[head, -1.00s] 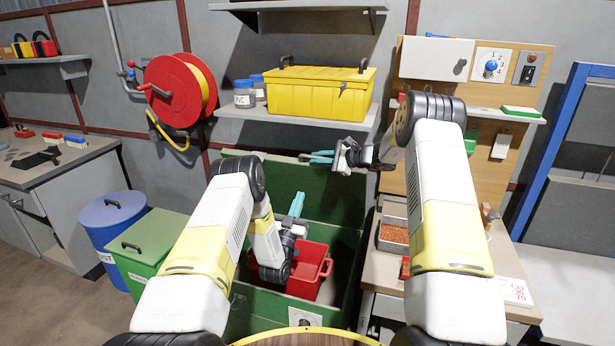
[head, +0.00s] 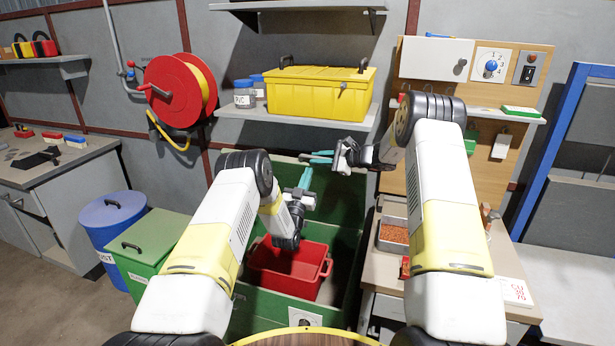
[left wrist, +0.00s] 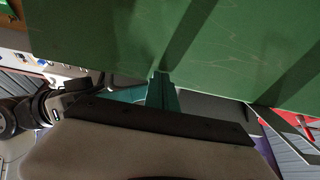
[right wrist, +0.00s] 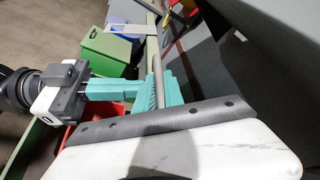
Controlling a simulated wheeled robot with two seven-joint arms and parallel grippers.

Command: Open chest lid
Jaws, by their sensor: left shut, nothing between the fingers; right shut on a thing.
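The green chest (head: 275,306) stands in front of me with its lid (head: 338,198) raised at the back. My right gripper (head: 320,157) is shut on a grey bar (right wrist: 158,72) at the lid's upper edge; the right wrist view shows teal fingers around the bar. My left gripper (head: 305,179) is shut and empty, in front of the lid's inner face. In the left wrist view its teal fingertips (left wrist: 161,78) reach the green panel (left wrist: 180,40); I cannot tell whether they touch. My left arm hides part of the lid.
A red tub (head: 290,270) sits inside the chest. A yellow case (head: 320,95) stands on the shelf above the lid. A green bin (head: 145,250) and a blue bin (head: 112,225) stand left. A workbench with a tray (head: 392,235) is at right.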

